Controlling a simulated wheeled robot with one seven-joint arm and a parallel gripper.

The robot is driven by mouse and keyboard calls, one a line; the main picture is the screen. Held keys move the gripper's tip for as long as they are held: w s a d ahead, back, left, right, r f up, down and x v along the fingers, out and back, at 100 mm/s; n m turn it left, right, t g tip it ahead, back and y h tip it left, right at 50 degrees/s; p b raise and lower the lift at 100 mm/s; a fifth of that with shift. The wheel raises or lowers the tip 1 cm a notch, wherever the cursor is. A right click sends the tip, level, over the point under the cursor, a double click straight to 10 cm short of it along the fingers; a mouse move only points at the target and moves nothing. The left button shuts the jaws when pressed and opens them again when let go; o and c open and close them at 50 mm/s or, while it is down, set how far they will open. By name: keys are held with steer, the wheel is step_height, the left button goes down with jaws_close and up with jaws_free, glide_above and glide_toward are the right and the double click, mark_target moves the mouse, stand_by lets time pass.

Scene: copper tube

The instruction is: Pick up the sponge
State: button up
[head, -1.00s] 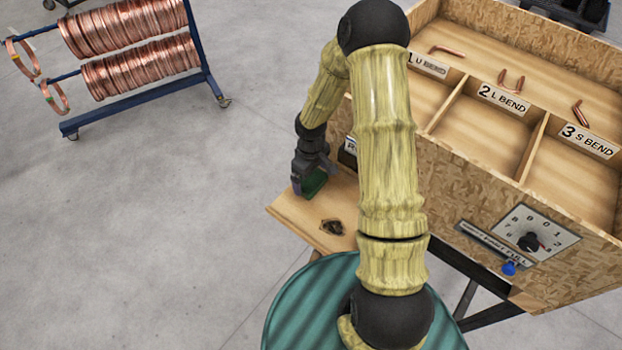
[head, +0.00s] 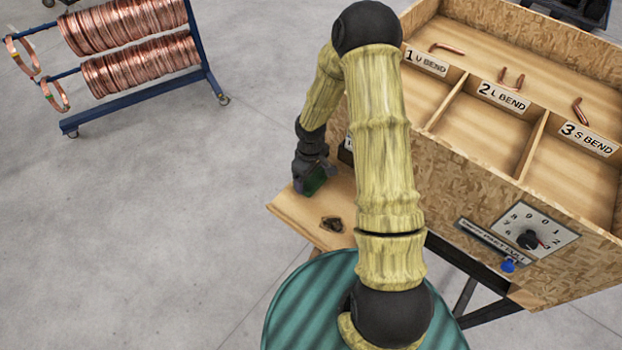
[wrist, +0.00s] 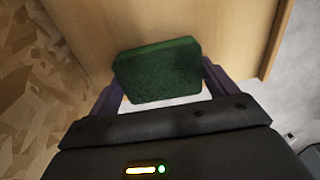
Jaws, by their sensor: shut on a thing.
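The sponge (wrist: 158,72) is a dark green block with a rough face. In the wrist view it sits between the two fingers of my gripper (wrist: 160,85), which are shut on its left and right sides. In the head view the green sponge (head: 315,183) shows under my gripper (head: 308,182), near the left edge of the wooden shelf (head: 285,205). My gripper hides part of it there. I cannot tell whether the sponge still touches the shelf.
A small dark object (head: 331,224) lies on the shelf near its front edge. The chipboard box (head: 465,195) with labelled compartments and a dial (head: 528,238) stands to the right. A rack of copper coils (head: 140,70) stands at the far left. Open floor lies left of the shelf.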

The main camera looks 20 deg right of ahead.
mark_target(311, 177)
step_height(311, 177, up, 10)
steer(key=b, duration=0.1)
steer(key=shift+b, duration=0.35)
stand_by(0.6)
